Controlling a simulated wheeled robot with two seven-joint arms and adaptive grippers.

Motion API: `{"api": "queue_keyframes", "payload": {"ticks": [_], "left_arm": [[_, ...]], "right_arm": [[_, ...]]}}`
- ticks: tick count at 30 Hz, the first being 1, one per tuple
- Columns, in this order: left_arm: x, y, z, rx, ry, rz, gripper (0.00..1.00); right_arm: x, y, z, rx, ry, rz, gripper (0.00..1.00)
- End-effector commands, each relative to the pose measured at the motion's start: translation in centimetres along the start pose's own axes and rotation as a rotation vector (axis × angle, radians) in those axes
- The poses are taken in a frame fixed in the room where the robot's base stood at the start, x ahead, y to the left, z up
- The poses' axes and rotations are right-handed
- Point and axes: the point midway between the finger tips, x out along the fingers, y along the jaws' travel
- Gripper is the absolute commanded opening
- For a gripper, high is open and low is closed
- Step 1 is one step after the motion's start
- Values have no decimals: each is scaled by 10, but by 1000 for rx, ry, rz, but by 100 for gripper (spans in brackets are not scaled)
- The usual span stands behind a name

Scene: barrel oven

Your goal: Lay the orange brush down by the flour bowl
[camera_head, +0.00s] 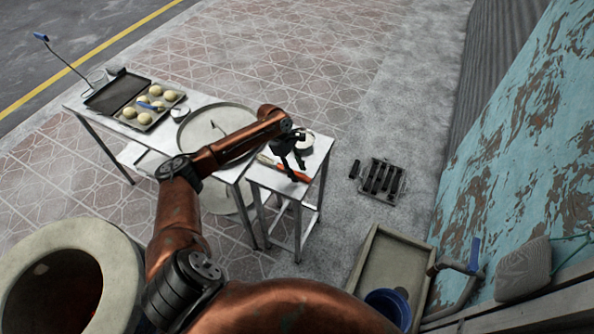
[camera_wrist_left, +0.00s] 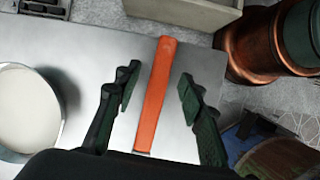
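The orange brush (camera_wrist_left: 157,95) lies on the small metal side table (camera_wrist_left: 88,52). In the left wrist view it runs lengthwise between the two fingers of my left gripper (camera_wrist_left: 158,88), with a gap on each side. The gripper is open and does not touch the brush there. In the head view my left gripper (camera_head: 290,160) is over the side table, and part of the orange brush (camera_head: 297,175) shows beneath it. The flour bowl (camera_wrist_left: 27,108), with white contents, stands left of the brush in the wrist view. My right gripper is not in view.
A longer table (camera_head: 200,100) to the left carries a tray of dough balls (camera_head: 148,104), a dark tray (camera_head: 112,90) and a large round pan (camera_head: 214,112). A barrel oven (camera_head: 70,275) is at lower left.

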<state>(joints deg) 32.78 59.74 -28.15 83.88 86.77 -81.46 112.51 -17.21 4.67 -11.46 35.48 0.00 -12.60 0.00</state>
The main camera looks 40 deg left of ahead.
Motion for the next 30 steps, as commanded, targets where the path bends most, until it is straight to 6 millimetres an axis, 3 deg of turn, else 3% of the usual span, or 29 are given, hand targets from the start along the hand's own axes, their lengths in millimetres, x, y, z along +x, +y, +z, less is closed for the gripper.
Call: {"api": "queue_keyframes", "payload": {"ticks": [5,21,30], "left_arm": [[-10,1,0,0,0,2,37],[-108,1,0,0,0,1,37],[-120,0,0,0,0,-1,37]], "right_arm": [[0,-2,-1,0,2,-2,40],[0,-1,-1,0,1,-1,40],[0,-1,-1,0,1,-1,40]]}}
